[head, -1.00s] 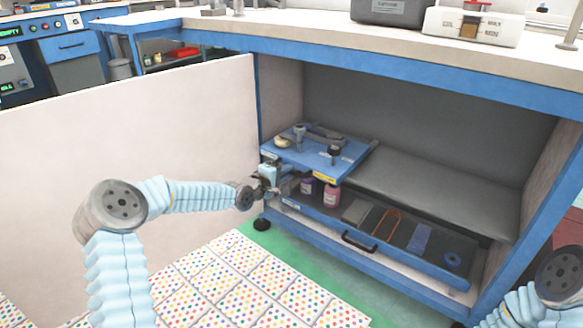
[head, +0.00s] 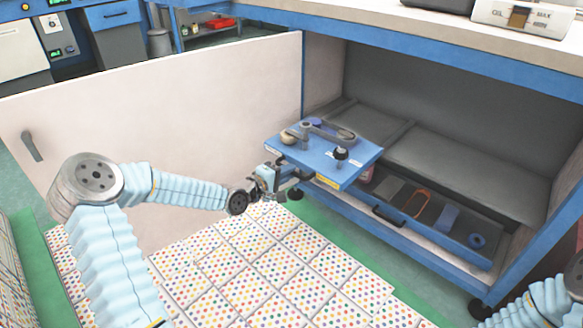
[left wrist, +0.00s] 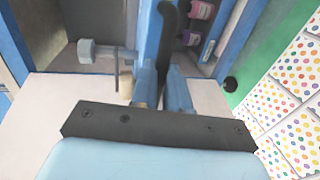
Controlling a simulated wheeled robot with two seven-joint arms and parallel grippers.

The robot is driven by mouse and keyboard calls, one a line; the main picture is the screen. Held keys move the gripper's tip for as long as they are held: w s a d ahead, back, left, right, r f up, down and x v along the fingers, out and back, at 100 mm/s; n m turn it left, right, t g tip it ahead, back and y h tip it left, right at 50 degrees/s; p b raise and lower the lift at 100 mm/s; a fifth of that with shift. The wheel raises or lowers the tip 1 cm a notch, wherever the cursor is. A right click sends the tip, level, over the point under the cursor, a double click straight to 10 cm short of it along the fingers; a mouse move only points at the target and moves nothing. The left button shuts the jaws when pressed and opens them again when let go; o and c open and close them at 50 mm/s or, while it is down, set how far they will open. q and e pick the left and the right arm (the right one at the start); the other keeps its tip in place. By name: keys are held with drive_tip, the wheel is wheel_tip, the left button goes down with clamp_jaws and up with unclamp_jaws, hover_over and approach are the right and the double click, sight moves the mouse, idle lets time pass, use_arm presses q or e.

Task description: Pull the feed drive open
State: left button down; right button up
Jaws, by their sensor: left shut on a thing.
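The feed drive (head: 325,160) is a blue plate with a knob, a post and a curved grey arm on top. It juts out of the open cabinet, above a blue drawer. My left gripper (head: 288,180) is at its front left edge, shut on its handle. In the left wrist view the black handle (left wrist: 168,30) stands between the two blue fingers, beside the blue plate edge (left wrist: 148,35). The exact grip is partly hidden in the head view. My right arm shows only at the lower right corner; its gripper is out of view.
The drawer (head: 425,240) below holds an orange loop, a blue block and a blue ring. The open white cabinet door (head: 150,120) stands to the left. The dotted floor mat (head: 250,265) in front is clear. The workbench (head: 450,50) overhangs the cabinet.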

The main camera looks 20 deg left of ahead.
use_arm(q)
drive_tip(key=shift+s, duration=0.1)
drive_tip(key=c, duration=1.1)
unclamp_jaws()
drive_tip(key=shift+c, duration=0.2)
drive_tip(key=p+v, duration=0.4)
drive_tip(key=v, duration=0.9)
drive_tip(key=shift+s, duration=0.35)
drive_tip(key=shift+a, duration=0.1)
